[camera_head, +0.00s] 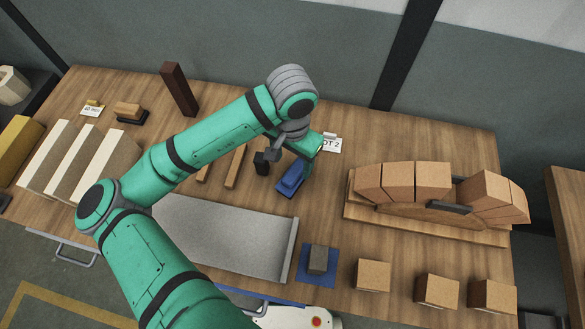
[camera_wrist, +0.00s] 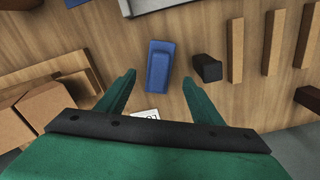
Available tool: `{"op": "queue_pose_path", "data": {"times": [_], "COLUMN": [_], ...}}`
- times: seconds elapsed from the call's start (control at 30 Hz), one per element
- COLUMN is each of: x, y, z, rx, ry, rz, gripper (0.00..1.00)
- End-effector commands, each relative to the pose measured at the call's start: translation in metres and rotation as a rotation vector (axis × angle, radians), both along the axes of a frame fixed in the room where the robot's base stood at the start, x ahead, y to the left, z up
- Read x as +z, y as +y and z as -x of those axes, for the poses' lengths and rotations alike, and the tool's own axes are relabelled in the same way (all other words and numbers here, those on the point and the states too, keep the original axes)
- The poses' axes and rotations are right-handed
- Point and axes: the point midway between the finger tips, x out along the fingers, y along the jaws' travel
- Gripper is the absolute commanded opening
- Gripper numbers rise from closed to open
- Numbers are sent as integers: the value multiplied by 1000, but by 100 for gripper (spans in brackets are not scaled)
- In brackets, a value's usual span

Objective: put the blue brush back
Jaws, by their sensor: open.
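The blue brush (camera_head: 290,180) lies on the wooden table near the middle, just past the front of my gripper; in the wrist view it (camera_wrist: 158,66) shows whole, with a raised lighter top. My gripper (camera_head: 303,155) is open and empty. In the wrist view its two green fingers (camera_wrist: 158,82) stand wide apart, with the brush ahead of and between the tips, not held. How high the fingers are above the table I cannot tell. A white card ending in "OT 2" (camera_head: 331,146) lies behind the brush; part of it (camera_wrist: 147,114) shows between the fingers.
A small black block (camera_head: 262,167) stands beside the brush, close to one finger. Wooden strips (camera_head: 236,167) lie farther left. A brick arch (camera_head: 418,182) on a board stands right. A grey metal plate (camera_head: 225,235) and a grey block (camera_head: 318,258) on a blue mat (camera_head: 305,276) lie in front.

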Motion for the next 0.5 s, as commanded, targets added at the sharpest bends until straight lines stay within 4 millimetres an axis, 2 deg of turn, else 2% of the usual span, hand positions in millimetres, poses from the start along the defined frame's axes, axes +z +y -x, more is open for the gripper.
{"op": "queue_pose_path", "data": {"times": [0.2, 0.5], "x": [26, 31], "y": [-1, -1], "z": [-1, 0], "rx": [-3, -3], "ry": [-2, 1], "rz": [-1, -1], "gripper": [60, 60]}}
